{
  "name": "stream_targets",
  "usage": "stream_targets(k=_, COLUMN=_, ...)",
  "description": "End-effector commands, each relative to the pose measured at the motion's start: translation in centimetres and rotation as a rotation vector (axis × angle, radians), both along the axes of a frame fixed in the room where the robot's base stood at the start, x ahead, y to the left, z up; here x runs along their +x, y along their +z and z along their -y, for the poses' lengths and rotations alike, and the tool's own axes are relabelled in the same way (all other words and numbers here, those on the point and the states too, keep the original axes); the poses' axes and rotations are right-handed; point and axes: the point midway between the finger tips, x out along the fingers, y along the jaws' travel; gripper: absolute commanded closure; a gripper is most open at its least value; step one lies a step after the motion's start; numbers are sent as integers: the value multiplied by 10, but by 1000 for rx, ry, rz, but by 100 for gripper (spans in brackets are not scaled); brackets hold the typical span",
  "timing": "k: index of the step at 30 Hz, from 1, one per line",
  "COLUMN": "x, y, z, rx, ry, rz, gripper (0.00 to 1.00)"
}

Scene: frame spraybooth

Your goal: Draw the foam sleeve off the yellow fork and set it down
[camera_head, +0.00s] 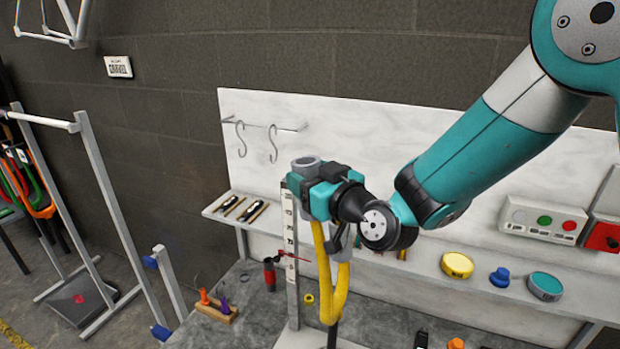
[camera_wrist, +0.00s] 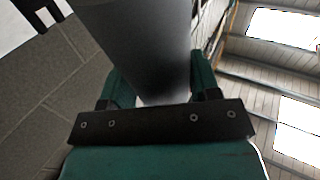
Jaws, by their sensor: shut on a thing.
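The grey foam sleeve (camera_head: 306,162) shows its round open top above my gripper (camera_head: 318,182) in the head view. My gripper is shut on the sleeve. In the wrist view the sleeve (camera_wrist: 140,45) is a large grey cylinder between the two teal fingers. The yellow fork (camera_head: 325,270) stands below, its legs pointing up and its curved crown low, on a dark post. One leg runs up to just under my gripper. My gripper hides the sleeve's lower part, so I cannot tell whether the leg is still inside it.
A white upright scale (camera_head: 291,255) stands close on the left of the fork. A shelf behind holds a yellow tin (camera_head: 457,265), a blue knob (camera_head: 500,277) and a teal tin (camera_head: 545,286). A wooden block with tools (camera_head: 216,306) and a red-black item (camera_head: 270,274) are on the grey bench.

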Motion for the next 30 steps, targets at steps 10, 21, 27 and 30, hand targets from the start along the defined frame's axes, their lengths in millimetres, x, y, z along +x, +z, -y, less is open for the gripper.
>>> stream_targets(k=10, x=0, y=4, z=-1, rx=0, ry=1, rz=-1, gripper=70)
stream_targets(k=21, x=0, y=13, z=-1, rx=-1, ry=2, rz=-1, gripper=70)
stream_targets(k=27, x=0, y=22, z=-1, rx=-1, ry=1, rz=-1, gripper=70)
stream_targets(k=30, x=0, y=26, z=-1, rx=0, ry=1, rz=-1, gripper=70)
